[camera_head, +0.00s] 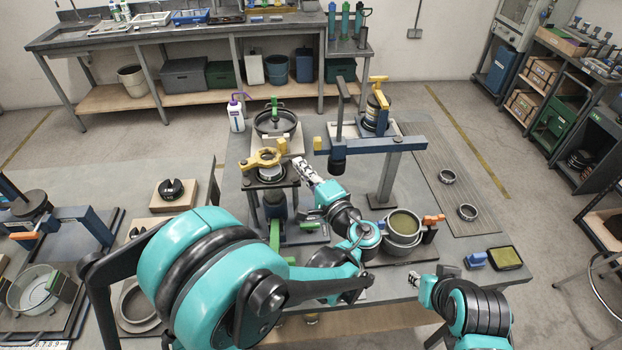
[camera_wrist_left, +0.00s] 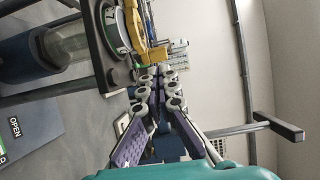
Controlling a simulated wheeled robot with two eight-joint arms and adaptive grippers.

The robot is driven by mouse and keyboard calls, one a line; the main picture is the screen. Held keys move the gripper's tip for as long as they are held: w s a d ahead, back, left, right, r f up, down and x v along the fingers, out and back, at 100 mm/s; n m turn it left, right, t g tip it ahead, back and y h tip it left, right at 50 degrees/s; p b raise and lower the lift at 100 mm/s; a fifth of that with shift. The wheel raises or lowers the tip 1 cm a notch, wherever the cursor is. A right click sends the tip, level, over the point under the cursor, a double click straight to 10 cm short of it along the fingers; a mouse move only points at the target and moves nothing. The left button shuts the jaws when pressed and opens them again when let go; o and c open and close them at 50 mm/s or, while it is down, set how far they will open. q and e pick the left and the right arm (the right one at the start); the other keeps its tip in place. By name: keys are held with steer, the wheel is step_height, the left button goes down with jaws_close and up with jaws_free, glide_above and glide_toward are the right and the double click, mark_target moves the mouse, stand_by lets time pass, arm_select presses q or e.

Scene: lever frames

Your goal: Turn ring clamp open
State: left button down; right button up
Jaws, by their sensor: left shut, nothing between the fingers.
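The yellow ring clamp (camera_head: 265,159) sits on top of a small dark stand with a glass cylinder below. In the left wrist view its yellow part (camera_wrist_left: 138,30) shows at the top, beside a round grey-rimmed fitting (camera_wrist_left: 113,28). My left gripper (camera_head: 300,168) is just to the right of the ring clamp in the head view. Its fingers are shut with nothing between them, and the fingertips (camera_wrist_left: 160,72) point toward the yellow part. I cannot tell whether they touch it. My right gripper (camera_head: 418,284) is low at the right, away from the clamp; its jaw state is unclear.
A blue arm on a grey post (camera_head: 385,145) stands right of the clamp. A black pan (camera_head: 275,122) is behind it. A pot (camera_head: 402,228) sits to the right. A plate marked OPEN (camera_wrist_left: 18,130) shows in the left wrist view.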

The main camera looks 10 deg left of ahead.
mark_target(286, 145)
arm_select(q)
steer(key=b+x, duration=0.1)
steer(key=x, duration=0.5)
steer(key=shift+w+a, duration=0.2)
steer(key=shift+w, duration=0.1)
steer(key=shift+w+a+n+g+y, duration=0.1)
steer(key=shift+w+n+g+y, duration=0.2)
steer(key=shift+n+g+y, duration=0.15)
steer(key=shift+w+a+n+g+y, duration=0.25)
steer(key=shift+w+n+g+y, duration=0.25)
steer(key=shift+g+y, duration=0.1)
steer(key=shift+w+a+n+g+y, duration=0.25)
steer(key=shift+w+n+g+y, duration=0.2)
steer(key=shift+g, duration=0.1)
steer(key=shift+w+b+x, duration=0.25)
steer(key=shift+b+x, duration=0.05)
steer(key=shift+x, duration=1.1)
steer(key=shift+d, duration=0.1)
